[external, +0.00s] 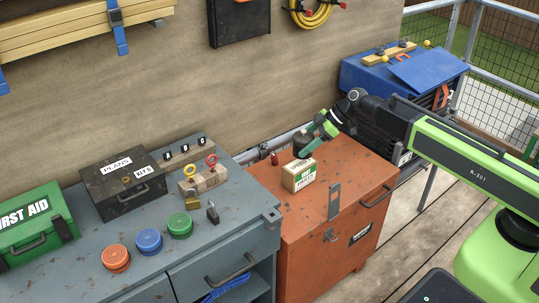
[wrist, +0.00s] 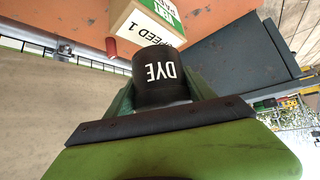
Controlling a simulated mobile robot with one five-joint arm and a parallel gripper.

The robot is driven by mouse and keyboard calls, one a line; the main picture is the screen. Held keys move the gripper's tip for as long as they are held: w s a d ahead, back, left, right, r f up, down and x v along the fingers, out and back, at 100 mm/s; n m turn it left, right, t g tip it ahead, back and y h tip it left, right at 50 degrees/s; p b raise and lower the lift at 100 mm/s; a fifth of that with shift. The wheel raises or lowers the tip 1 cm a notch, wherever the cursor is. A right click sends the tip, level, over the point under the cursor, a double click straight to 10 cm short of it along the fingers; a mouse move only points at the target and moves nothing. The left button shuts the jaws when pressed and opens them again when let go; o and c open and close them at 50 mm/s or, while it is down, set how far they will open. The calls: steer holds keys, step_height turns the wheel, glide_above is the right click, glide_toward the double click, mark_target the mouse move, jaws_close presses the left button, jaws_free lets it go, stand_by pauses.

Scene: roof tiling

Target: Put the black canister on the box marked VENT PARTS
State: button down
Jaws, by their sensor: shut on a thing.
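The black canister (wrist: 160,77), marked DYE in white, is between the two green fingers of my gripper (wrist: 162,88) in the wrist view. My gripper (external: 311,144) is shut on it. In the external view the canister (external: 302,146) shows just above a small tan box (external: 298,176) with a green and white label. This box also shows at the top of the wrist view (wrist: 146,24), its green label partly cut off and only partly readable. I cannot tell whether the canister touches the box top.
The box stands on an orange metal chest (external: 335,231). A small red item (external: 274,159) lies close behind it. To the left, a grey bench (external: 213,235) holds a black PLANS case (external: 123,182), padlocks, colored round tins and a green first aid box (external: 38,227). A blue toolbox (external: 365,80) stands behind right.

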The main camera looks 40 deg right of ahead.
steer(key=shift+w+a+f, duration=0.1)
steer(key=shift+a, duration=0.2)
step_height(320, 180, down, 4)
steer(key=b, duration=0.4)
steer(key=shift+f, duration=0.25)
steer(key=shift+r, duration=0.3)
steer(key=shift+f, duration=0.25)
steer(key=shift+c, duration=1.8)
jaws_free()
steer(key=shift+r, duration=0.1)
